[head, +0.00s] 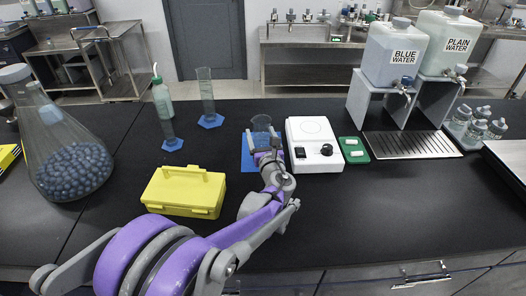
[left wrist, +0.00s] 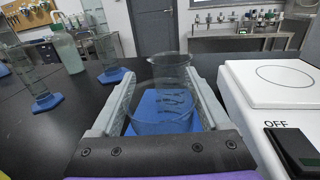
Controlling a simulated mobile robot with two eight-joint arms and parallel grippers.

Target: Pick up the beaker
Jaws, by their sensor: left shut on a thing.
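A clear glass beaker (left wrist: 165,95) with dark volume marks stands upright over a blue mat (left wrist: 146,104) in the left wrist view. In the head view the beaker (head: 261,124) is left of the hot plate, partly hidden by my gripper. My left gripper (head: 263,141) reaches in from the front; in the left wrist view its grey fingers (left wrist: 167,104) lie on both sides of the beaker and are shut on it. Whether the beaker's base touches the mat is hard to tell. My right gripper is not in view.
A white hot plate (head: 313,143) stands close right of the beaker.

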